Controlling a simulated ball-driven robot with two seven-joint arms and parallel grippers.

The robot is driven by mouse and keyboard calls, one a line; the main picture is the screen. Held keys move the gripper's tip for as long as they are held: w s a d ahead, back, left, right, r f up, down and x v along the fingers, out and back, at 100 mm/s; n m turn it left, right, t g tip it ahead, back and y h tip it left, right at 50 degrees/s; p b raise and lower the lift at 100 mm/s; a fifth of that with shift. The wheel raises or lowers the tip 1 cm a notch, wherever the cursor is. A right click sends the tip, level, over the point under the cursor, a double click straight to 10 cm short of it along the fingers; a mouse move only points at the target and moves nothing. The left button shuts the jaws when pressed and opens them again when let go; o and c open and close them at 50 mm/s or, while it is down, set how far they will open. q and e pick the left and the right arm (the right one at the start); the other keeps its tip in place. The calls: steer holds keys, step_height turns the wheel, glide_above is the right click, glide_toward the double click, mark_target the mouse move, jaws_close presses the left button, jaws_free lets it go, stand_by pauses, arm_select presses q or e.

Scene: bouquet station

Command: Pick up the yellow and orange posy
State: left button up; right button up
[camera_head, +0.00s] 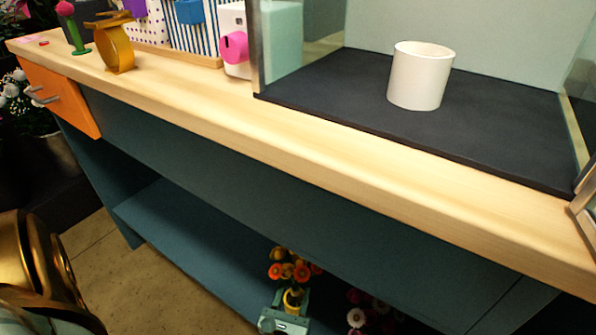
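The yellow and orange posy (288,269) shows at the bottom middle, over the lower shelf. Its orange and yellow blooms and green leaves stand upright above a small yellow base (293,299). A small grey-green gripper-like part, which looks like my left gripper (292,304), is at this base, with a finger on each side. I cannot tell whether the fingers touch the base or stand apart from it. The link to my gold arm at the lower left is out of frame. My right gripper is not in view.
A pink and white posy (362,316) is in shadow just right, on the lower shelf (185,240). The wooden counter (330,150) overhangs the shelf. On it are a white cup (420,76) on a dark mat (350,85) and a gold tape dispenser (114,45).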

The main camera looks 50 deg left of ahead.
arm_select(q)
steer(key=shift+w+a+f, duration=0.2)
steer(key=shift+w+a, duration=0.15)
steer(key=shift+w, duration=0.15)
steer(key=shift+w+a+r, duration=0.15)
steer(key=shift+w, duration=0.1)
jaws_close()
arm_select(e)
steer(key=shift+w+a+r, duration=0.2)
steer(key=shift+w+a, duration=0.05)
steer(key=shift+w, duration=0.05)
